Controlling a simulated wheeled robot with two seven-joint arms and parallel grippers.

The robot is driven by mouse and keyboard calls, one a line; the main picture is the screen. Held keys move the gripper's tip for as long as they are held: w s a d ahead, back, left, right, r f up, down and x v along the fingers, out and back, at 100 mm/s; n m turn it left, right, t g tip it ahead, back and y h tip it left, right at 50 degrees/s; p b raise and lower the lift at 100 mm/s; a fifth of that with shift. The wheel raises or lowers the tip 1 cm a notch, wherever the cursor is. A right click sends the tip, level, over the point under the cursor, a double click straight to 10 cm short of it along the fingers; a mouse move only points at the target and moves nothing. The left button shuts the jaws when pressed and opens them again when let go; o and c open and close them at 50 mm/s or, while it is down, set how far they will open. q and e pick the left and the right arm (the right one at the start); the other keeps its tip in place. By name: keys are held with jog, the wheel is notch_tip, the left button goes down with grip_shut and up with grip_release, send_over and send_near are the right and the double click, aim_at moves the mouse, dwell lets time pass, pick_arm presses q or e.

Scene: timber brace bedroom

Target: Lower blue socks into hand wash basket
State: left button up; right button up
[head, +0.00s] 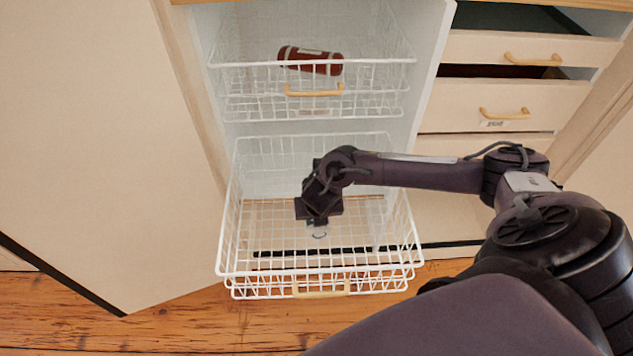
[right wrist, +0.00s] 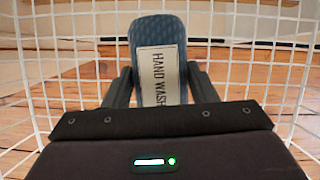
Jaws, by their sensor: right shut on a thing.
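The blue socks (right wrist: 157,33) show in the right wrist view as a blue patterned bundle with a white band reading "HAND WASH". My right gripper (right wrist: 158,85) is shut on them, one finger on each side. In the head view my right gripper (head: 318,222) points down inside the outline of the lower pulled-out white wire basket (head: 228,215); the socks are mostly hidden under it there. The basket's wire mesh (right wrist: 70,70) surrounds the gripper in the right wrist view. I cannot tell whether the socks touch the basket floor. My left gripper is not in view.
An upper wire basket (head: 390,95) holds a dark red banded bundle (head: 310,61). Drawers with wooden handles (head: 505,114) stand at the right, some partly open. A large pale panel (head: 90,130) stands at the left. Wooden floor (head: 150,325) lies in front.

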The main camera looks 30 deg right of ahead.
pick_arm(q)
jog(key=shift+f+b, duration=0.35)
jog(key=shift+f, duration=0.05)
pick_arm(e)
jog(key=shift+f, duration=0.5)
jog(key=o, duration=1.1)
jog(key=shift+c, duration=0.2)
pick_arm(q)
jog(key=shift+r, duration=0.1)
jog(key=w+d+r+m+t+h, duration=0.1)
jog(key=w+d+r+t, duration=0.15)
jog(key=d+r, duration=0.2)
pick_arm(e)
jog(key=shift+r, duration=0.2)
jog(key=p+v, duration=0.3)
jog(key=v, duration=0.3)
jog(key=shift+s+a+r, duration=0.1)
jog(key=shift+r, duration=0.3)
jog(key=shift+s+r+p, duration=0.2)
jog(key=shift+r+p, duration=0.1)
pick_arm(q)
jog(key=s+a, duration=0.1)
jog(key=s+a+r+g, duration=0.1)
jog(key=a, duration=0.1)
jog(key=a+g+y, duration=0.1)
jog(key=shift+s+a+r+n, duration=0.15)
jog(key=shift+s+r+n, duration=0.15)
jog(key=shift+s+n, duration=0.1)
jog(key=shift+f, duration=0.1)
